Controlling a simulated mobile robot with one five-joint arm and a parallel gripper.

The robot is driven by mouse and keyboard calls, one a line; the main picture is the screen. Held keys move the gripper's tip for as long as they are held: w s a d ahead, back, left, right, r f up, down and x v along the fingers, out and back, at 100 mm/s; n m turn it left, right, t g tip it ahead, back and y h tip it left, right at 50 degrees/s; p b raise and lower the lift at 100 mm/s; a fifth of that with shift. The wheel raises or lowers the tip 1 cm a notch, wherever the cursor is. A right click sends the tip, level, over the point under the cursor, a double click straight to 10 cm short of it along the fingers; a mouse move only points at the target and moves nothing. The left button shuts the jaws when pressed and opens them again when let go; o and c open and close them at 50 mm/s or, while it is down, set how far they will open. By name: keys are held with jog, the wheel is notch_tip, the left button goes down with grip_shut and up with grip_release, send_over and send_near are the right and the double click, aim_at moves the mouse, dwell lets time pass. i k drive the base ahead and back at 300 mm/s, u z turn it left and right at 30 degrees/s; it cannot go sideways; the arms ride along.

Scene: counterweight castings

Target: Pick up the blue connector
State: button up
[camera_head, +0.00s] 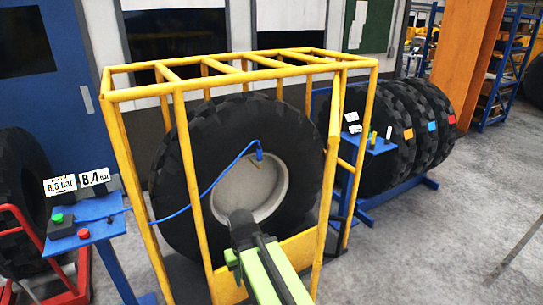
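The blue connector (259,154) sits at the upper part of the grey wheel rim (252,190), at the end of a thin blue hose (207,192). The rim belongs to a large black tyre (180,170) standing upright inside a yellow tube cage (185,170). My green and black arm reaches in from the bottom of the picture. My gripper (238,218), at its far end, appears in front of the rim's lower left, below the connector and apart from it. Its fingers are too small and dark to tell open from shut.
Yellow cage bars stand around the tyre. At left, a blue stand (84,236) carries a control box with green and red buttons (68,222) and pressure signs (78,182). More tyres (395,135) stand on a blue rack at right. The floor at lower right is clear.

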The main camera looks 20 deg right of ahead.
aim_at(259, 149)
jog(key=u, duration=0.05)
jog(key=i, duration=0.9)
